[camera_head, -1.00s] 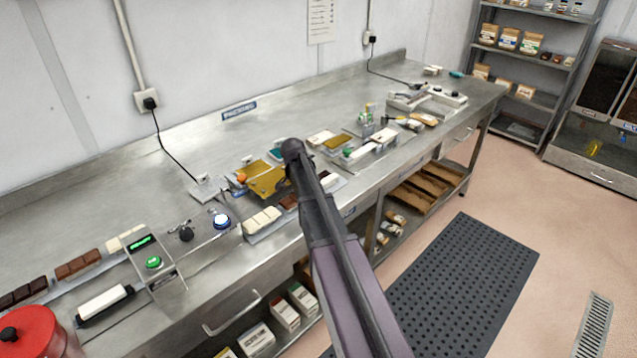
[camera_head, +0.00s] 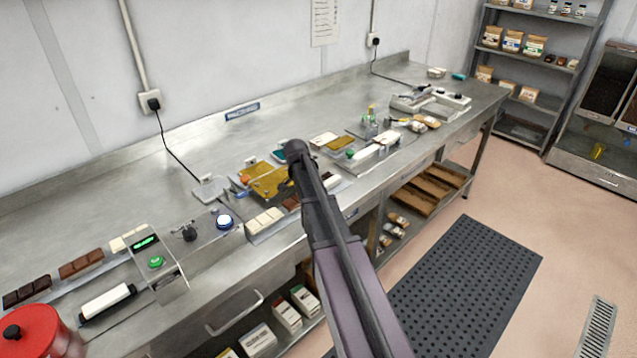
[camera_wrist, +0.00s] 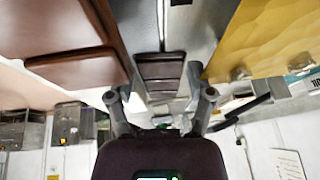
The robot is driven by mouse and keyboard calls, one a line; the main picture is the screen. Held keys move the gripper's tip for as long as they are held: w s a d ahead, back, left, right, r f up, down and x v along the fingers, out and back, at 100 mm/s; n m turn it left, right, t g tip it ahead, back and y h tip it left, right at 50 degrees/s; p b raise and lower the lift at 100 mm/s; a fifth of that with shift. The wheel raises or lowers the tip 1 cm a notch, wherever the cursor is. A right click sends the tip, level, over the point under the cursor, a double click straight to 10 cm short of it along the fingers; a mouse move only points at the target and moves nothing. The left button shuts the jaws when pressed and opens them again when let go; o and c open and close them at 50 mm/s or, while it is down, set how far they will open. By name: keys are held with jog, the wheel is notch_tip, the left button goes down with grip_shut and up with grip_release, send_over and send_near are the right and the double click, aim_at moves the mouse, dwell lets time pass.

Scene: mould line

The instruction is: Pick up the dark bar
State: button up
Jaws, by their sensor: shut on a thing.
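My gripper (camera_wrist: 160,88) is shut on the dark bar (camera_wrist: 160,71), a narrow, segmented dark brown bar seen between the fingers in the wrist view. In the head view my arm covers the gripper and most of what lies under it, so I cannot tell there whether the bar is clear of its support. A wider brown bar (camera_wrist: 80,71) is close on the left in the wrist view, and a gold piece (camera_wrist: 265,40) is close on the right.
The steel bench (camera_head: 90,195) runs along the wall. Beside my arm are a cream bar (camera_head: 264,221) and a gold mould (camera_head: 270,185). A control box (camera_head: 160,268) with a green button and a red pot (camera_head: 38,335) stand nearer. The back of the bench is mostly clear.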

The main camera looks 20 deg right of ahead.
jog(key=shift+r, duration=0.1)
notch_tip(320, 180, up, 3)
jog(key=p, duration=0.3)
jog(key=s+a, duration=0.1)
jog(key=s, duration=0.4)
jog(key=s+a+r+p, duration=0.1)
jog(key=s, duration=0.4)
jog(key=s+a+p, duration=0.1)
jog(key=s, duration=0.4)
jog(key=shift+s+a+r, duration=0.2)
jog(key=shift+s+r, duration=0.1)
jog(key=shift+r, duration=0.05)
